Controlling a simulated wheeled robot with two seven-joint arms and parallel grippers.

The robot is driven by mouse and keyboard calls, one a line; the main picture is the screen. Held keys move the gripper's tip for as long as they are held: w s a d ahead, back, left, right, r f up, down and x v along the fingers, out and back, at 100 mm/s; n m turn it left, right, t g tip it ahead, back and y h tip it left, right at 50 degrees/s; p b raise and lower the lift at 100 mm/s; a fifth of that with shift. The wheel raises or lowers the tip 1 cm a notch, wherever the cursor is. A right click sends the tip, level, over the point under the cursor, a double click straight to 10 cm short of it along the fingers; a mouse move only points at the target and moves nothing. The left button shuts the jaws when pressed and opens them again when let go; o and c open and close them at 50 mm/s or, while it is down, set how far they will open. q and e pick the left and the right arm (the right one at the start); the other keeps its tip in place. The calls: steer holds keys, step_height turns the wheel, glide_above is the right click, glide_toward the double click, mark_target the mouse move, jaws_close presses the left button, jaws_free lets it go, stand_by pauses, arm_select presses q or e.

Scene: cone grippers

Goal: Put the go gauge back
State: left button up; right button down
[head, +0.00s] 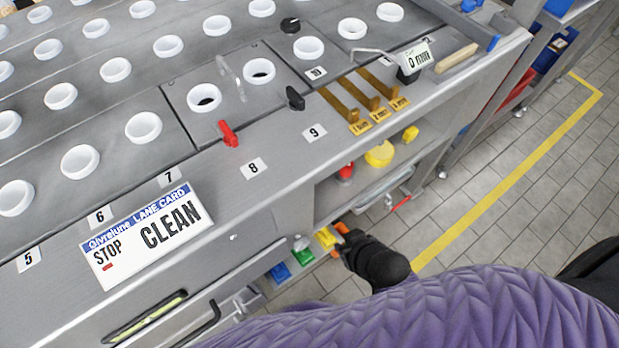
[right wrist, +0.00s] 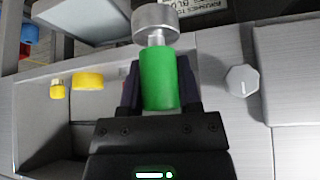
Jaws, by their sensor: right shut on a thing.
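The go gauge (right wrist: 159,78) has a green cylindrical handle and a wider silver metal head, and shows in the right wrist view. My right gripper (right wrist: 160,85) is shut on the green handle, one dark finger on each side, with the metal head pointing away from the gripper. In the head view my dark right wrist and gripper (head: 352,245) are at the front of the bench, beside its lower shelf. My left gripper is not in view.
The steel bench top (head: 235,180) carries rows of white cups, a red lever (head: 228,133) and a lane card (head: 145,235) reading STOP CLEAN. Yellow pieces (head: 380,153) sit on the shelf below. A grey knob (right wrist: 242,80) is right of the gauge.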

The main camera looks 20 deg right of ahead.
steer(key=w, duration=0.2)
steer(key=w+a+b, duration=0.1)
steer(key=w, duration=0.2)
steer(key=w+b, duration=0.1)
steer(key=w, duration=0.2)
steer(key=shift+w+a+f, duration=0.15)
steer(key=shift+a+f, duration=0.05)
steer(key=w+b, duration=0.1)
steer(key=w, duration=0.1)
steer(key=w+b, duration=0.1)
steer(key=w, duration=0.1)
steer(key=w+a+b, duration=0.1)
steer(key=w, duration=0.2)
steer(key=shift+w+a+f+b, duration=0.1)
steer(key=shift+w+f+b, duration=0.15)
steer(key=shift+b, duration=0.3)
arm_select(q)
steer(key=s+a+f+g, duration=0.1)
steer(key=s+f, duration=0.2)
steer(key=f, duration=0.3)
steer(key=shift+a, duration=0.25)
arm_select(e)
steer(key=shift+s+r, duration=0.1)
steer(key=shift+r, duration=0.1)
